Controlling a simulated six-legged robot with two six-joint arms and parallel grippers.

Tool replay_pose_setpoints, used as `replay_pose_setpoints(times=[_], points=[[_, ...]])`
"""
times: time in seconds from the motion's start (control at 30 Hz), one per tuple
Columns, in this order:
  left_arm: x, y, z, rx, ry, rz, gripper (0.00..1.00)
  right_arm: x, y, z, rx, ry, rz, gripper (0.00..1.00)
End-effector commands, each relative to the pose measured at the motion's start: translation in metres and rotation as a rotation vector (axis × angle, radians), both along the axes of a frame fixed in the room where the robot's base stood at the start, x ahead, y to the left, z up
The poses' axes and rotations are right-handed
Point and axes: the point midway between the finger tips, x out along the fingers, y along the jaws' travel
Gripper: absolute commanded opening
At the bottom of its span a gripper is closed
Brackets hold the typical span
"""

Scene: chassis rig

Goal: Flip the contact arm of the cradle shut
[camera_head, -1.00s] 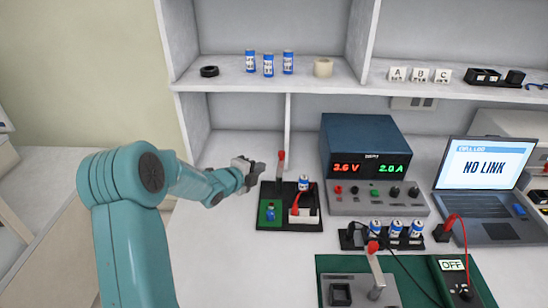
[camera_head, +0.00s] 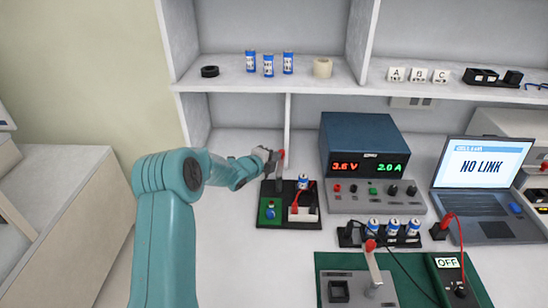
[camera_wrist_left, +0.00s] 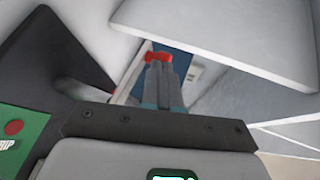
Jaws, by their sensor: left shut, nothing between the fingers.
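The cradle (camera_head: 262,222) is a black base on the bench, with a green patch at its left and a blue-wrapped cell standing on it. Its contact arm (camera_head: 280,172) stands upright at the back, open, with a red tip. My left gripper (camera_head: 268,156) is shut and empty, just left of the upper part of the arm. In the left wrist view the red tip (camera_wrist_left: 159,57) shows at the far end of my closed fingers (camera_wrist_left: 163,82). I cannot tell whether they touch. My right gripper is in neither view.
A power supply (camera_head: 365,150) stands right of the cradle. Several cells sit in a black holder (camera_head: 405,240) in front of it. Nearer is another red-tipped lever fixture (camera_head: 340,290) on a green mat. A shelf (camera_head: 240,80) overhangs behind. The bench left of the cradle is clear.

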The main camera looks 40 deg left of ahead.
Motion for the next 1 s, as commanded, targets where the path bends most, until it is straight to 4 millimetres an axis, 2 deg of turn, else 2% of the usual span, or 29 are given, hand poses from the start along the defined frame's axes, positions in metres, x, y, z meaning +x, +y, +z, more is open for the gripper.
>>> replay_pose_setpoints(times=[1.0], points=[[0.002,0.003,0.002,0.003,-0.006,-0.112,0.00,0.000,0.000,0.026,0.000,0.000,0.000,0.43]])
